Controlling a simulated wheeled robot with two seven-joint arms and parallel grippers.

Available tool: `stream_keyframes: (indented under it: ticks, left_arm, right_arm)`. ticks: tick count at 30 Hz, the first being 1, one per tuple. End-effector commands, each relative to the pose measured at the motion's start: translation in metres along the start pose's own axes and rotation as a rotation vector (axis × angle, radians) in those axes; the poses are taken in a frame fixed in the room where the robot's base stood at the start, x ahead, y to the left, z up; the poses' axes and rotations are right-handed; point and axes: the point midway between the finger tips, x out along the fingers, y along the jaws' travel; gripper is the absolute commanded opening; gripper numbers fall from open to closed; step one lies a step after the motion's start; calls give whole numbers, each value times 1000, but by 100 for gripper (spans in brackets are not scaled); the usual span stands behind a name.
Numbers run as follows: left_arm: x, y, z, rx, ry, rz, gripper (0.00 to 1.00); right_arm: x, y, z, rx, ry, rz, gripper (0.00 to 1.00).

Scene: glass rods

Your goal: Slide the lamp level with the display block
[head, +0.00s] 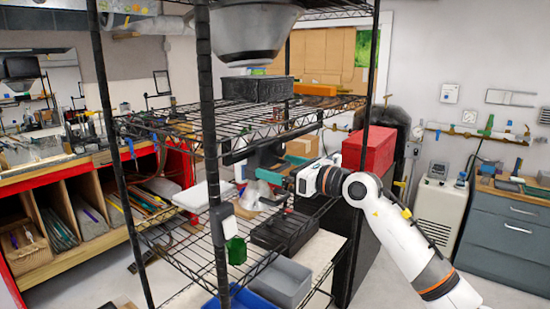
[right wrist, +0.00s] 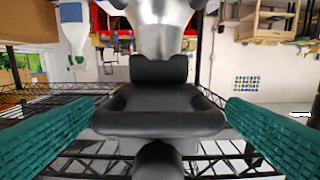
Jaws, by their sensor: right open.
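A large silver-grey dome (head: 258,28), perhaps the lamp, hangs at the top of the wire rack in the head view. A dark box (head: 256,89) stands below it on the upper shelf; I cannot tell whether it is the display block. My right gripper (head: 268,172) reaches into the rack beneath that shelf, well below the dome. Its teal fingers stand wide apart in the right wrist view, with a black part (right wrist: 158,112) and a silver body (right wrist: 158,30) between them. I cannot tell whether the fingers touch anything. My left gripper is out of view.
Rack posts (head: 206,130) stand close to my arm. A red box (head: 370,151) stands beside it. A grey bin (head: 284,283) and a black tray (head: 283,230) sit lower. A small grey block (head: 222,222) with green glass (head: 236,250) shows at the front post.

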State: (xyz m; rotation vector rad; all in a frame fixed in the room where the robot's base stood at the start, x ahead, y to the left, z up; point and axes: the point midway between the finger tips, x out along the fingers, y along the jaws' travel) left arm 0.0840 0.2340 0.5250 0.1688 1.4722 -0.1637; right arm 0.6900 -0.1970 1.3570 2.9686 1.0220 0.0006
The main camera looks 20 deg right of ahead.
Motion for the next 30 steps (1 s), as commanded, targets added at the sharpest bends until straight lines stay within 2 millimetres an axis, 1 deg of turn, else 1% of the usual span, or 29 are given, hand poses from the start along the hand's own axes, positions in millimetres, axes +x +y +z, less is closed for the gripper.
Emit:
stream_keyframes:
  ticks: [1,6,15,26,27,30]
  left_arm:
    - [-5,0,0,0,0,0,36]
    - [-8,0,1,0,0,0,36]
    - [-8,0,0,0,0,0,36]
    - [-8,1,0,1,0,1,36]
    - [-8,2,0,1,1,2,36]
    - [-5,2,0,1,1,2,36]
  right_arm:
    - [7,0,-2,4,0,-1,95]
    - [19,0,0,1,0,0,95]
    - [20,0,1,1,-1,1,95]
    - [20,0,1,1,-1,1,37]
    - [20,0,1,1,-1,1,34]
    - [20,3,2,1,-1,2,33]
